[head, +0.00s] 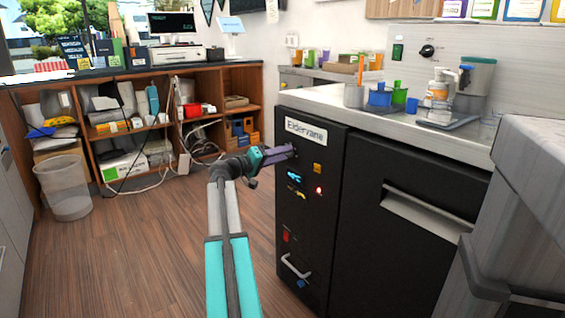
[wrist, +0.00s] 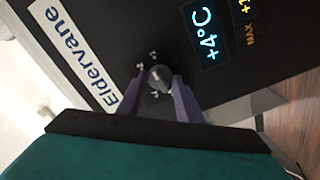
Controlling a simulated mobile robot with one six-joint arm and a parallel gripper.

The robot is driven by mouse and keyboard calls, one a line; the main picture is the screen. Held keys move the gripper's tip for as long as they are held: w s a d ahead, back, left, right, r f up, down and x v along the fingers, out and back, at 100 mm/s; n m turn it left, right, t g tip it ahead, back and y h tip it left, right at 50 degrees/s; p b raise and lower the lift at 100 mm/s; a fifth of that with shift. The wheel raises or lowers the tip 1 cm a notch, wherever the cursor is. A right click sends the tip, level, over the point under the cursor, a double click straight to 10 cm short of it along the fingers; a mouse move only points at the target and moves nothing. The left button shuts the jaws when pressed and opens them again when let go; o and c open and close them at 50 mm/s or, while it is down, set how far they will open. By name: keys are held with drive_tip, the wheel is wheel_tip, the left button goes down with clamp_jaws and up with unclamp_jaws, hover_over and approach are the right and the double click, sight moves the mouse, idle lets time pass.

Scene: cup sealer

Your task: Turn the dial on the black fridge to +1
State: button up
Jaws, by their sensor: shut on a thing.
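The black fridge (head: 315,215) stands under the counter, with a white "Eldervane" label that also shows in the wrist view (wrist: 75,55). Its dial (wrist: 158,78) is a small dark grey knob on the panel, with small white marks around it. The blue display (wrist: 208,35) beside it reads +4°C. My gripper (wrist: 160,90) is shut on the dial, with one purple finger on each side of it. In the head view my gripper (head: 284,153) reaches the panel just below the label and hides the dial. The dial's marks are too small to read surely.
A lit red light (head: 319,191), an orange square (head: 317,168) and a handle (head: 296,267) are on the fridge front. A black door with a metal handle (head: 425,210) is to its right. Cups (head: 380,96) and a bottle stand on the counter (head: 330,98) above. Wooden floor (head: 130,250) at left is clear.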

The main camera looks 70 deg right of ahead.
drive_tip(key=shift+s+a+f+m+b, duration=0.1)
drive_tip(key=shift+f+m+b, duration=0.05)
drive_tip(key=shift+m+b, duration=0.55)
drive_tip(key=shift+s+f+m+b, duration=0.1)
drive_tip(key=shift+m+b, duration=0.35)
drive_tip(key=shift+m, duration=0.45)
drive_tip(key=o, duration=1)
drive_tip(key=shift+w+r, duration=0.1)
drive_tip(key=shift+r, duration=0.05)
drive_tip(key=shift+o, duration=0.2)
drive_tip(key=p+v, duration=0.4)
drive_tip(key=v, duration=0.9)
drive_tip(key=shift+a, duration=0.3)
drive_tip(key=shift+w, duration=0.15)
